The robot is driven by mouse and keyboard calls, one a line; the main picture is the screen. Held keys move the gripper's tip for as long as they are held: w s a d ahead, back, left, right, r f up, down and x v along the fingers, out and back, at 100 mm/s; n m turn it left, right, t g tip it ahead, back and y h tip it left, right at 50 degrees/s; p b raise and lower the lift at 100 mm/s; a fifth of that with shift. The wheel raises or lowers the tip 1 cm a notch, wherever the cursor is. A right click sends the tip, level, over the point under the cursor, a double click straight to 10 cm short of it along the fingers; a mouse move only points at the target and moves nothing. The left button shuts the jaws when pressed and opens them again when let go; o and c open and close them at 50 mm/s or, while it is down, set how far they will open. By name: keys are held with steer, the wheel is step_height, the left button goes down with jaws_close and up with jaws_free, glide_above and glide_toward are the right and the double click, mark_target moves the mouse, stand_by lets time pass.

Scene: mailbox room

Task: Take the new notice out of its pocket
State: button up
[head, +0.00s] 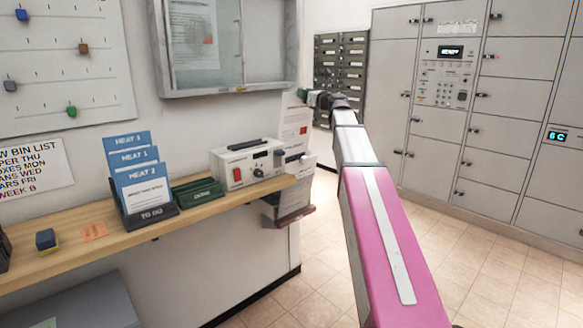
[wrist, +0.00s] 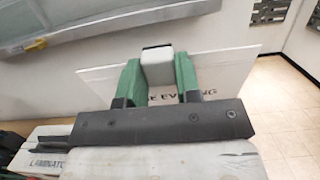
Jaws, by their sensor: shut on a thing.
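The new notice (head: 291,118) is a white sheet with a red patch, upright by the wall's end in the head view. In the wrist view the sheet (wrist: 225,68) spreads to both sides behind my fingers, with part of its dark lettering showing. A brown-edged wall pocket (head: 294,216) with pale paper is below. I cannot tell whether the sheet's lower edge is inside it.
A wooden shelf (head: 75,255) holds a white laminator (head: 246,165), a green tray (head: 198,194) and a rack of blue-topped leaflets (head: 140,180). A glazed notice case (head: 232,90) hangs above. Grey lockers (head: 440,130) stand at right; the tiled floor between is clear.

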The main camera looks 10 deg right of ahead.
steer(key=shift+s+r, duration=0.1)
steer(key=shift+r, duration=0.4)
steer(key=shift+r+v, duration=0.15)
steer(key=shift+v, duration=0.65)
steer(key=shift+r+v, duration=0.15)
steer(key=shift+v, duration=0.65)
steer(key=r+v, duration=0.1)
steer(key=v, duration=0.5)
steer(key=shift+s+d, duration=0.35)
steer(key=shift+s, duration=0.05)
